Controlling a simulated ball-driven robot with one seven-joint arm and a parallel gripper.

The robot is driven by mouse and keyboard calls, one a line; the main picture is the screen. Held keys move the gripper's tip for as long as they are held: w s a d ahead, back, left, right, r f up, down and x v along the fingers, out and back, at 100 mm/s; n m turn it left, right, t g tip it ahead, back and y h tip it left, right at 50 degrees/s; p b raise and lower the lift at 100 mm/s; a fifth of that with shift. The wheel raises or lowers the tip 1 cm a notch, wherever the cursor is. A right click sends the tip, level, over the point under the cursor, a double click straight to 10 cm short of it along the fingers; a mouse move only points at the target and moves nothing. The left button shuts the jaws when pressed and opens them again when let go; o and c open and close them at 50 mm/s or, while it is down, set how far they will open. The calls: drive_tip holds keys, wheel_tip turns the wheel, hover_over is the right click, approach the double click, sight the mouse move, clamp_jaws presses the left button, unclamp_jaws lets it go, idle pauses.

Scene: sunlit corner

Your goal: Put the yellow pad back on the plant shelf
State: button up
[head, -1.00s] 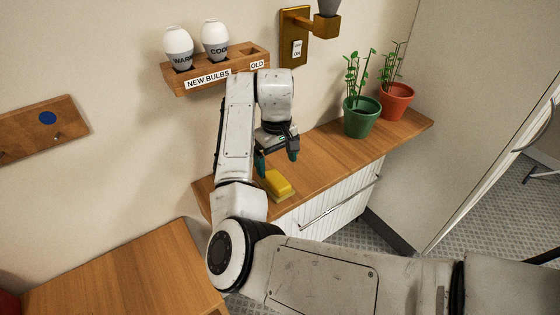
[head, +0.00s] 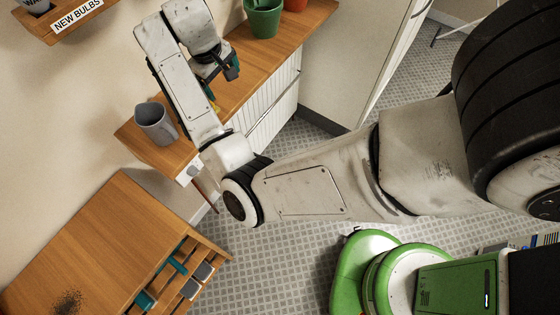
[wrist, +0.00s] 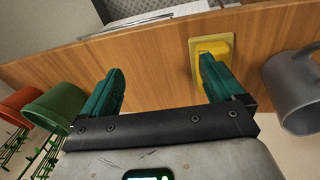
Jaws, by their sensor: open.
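The yellow pad (wrist: 214,46), a block on a flatter yellow base, lies on the wooden plant shelf (wrist: 155,60) near its edge in the wrist view. The shelf also shows in the head view (head: 283,38), where my arm hides almost all of the pad. My gripper (wrist: 162,78) is open with nothing between its teal fingers. In the wrist view its right finger overlaps the pad's near end; I cannot tell whether they touch. In the head view my gripper (head: 226,72) hangs above the shelf.
A grey mug (head: 155,124) stands on the shelf's near end, close to the pad. A green pot (head: 263,17) and an orange pot (wrist: 20,102) stand farther along. A wooden cabinet (head: 95,235) with an open, filled drawer is at lower left. A green-and-white machine (head: 375,275) shows at lower right.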

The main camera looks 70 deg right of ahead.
drive_tip(key=s+a+f+n+y, duration=0.1)
drive_tip(key=s+a+f, duration=0.4)
drive_tip(key=s+a, duration=0.4)
drive_tip(key=s+a+f+n+y, duration=0.1)
drive_tip(key=s+a+f+n, duration=0.1)
drive_tip(key=s+a+f, duration=0.4)
drive_tip(key=s+a, duration=0.4)
drive_tip(key=s, duration=0.3)
drive_tip(key=shift+s+f+t, duration=0.2)
drive_tip(key=shift+s+t, duration=0.05)
drive_tip(key=shift+t, duration=0.15)
drive_tip(key=shift+d, duration=0.1)
idle(0.6)
